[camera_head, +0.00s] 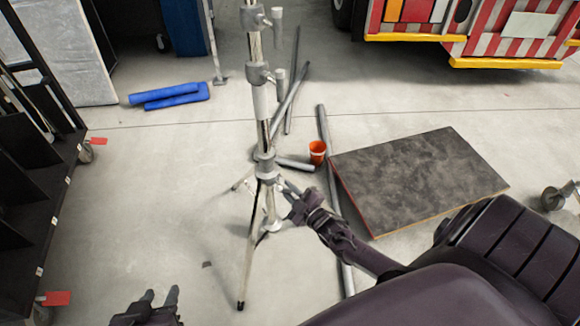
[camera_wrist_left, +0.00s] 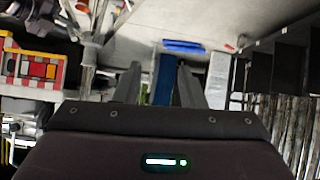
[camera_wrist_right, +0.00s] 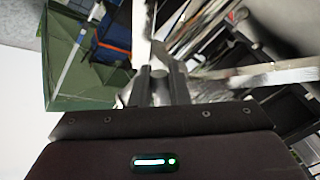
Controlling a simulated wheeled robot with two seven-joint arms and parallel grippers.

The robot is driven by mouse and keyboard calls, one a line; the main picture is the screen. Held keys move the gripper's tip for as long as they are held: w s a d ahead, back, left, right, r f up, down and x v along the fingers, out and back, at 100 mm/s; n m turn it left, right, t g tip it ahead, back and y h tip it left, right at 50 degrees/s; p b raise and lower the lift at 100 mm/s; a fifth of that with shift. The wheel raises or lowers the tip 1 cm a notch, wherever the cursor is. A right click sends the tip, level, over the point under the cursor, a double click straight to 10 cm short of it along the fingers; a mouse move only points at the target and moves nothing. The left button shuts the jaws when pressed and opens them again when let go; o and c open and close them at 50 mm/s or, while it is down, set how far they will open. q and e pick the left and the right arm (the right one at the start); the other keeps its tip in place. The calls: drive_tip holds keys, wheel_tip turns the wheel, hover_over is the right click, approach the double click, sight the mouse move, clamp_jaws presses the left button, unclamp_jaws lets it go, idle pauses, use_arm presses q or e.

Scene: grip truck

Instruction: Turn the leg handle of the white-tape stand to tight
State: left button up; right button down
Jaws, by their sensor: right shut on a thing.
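The stand with a white tape band (camera_head: 259,98) stands upright at the middle of the head view, its legs spread on the floor. Its grey leg collar (camera_head: 265,165) sits low on the column. My right gripper (camera_head: 287,191) reaches in from the right beside this collar. In the right wrist view its fingers (camera_wrist_right: 160,88) are close together around a grey part, which I take as the leg handle (camera_wrist_right: 158,74); the fingers hide most of it. My left gripper (camera_head: 160,300) is low at the left, away from the stand, open and empty; its spread fingers show in the left wrist view (camera_wrist_left: 158,82).
Grey pipes (camera_head: 322,135) lie on the floor behind and right of the stand, near an orange cup (camera_head: 317,151). A dark board (camera_head: 420,180) lies at right. Black shelving (camera_head: 40,150) stands at left. Floor between shelving and stand is mostly clear.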

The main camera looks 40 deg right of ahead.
drive_tip(key=m, duration=0.3)
drive_tip(key=shift+a+f, duration=0.2)
drive_tip(key=shift+a, duration=0.05)
use_arm(q)
drive_tip(key=s+a+f+g+y, duration=0.1)
drive_tip(key=s+f+g, duration=0.2)
drive_tip(key=s+f, duration=0.2)
drive_tip(key=shift+a+p, duration=0.15)
drive_tip(key=shift+p, duration=0.25)
use_arm(e)
drive_tip(key=shift+a+f+m, duration=0.1)
drive_tip(key=shift+a+m, duration=0.15)
drive_tip(key=shift+m, duration=0.8)
drive_tip(key=shift+a+f+m, duration=0.1)
drive_tip(key=shift+a+m, duration=0.1)
drive_tip(key=shift+m, duration=0.85)
use_arm(q)
drive_tip(key=shift+s, duration=0.1)
use_arm(e)
drive_tip(key=c, duration=1.4)
unclamp_jaws()
use_arm(q)
drive_tip(key=shift+f, duration=0.1)
use_arm(e)
drive_tip(key=shift+s, duration=0.15)
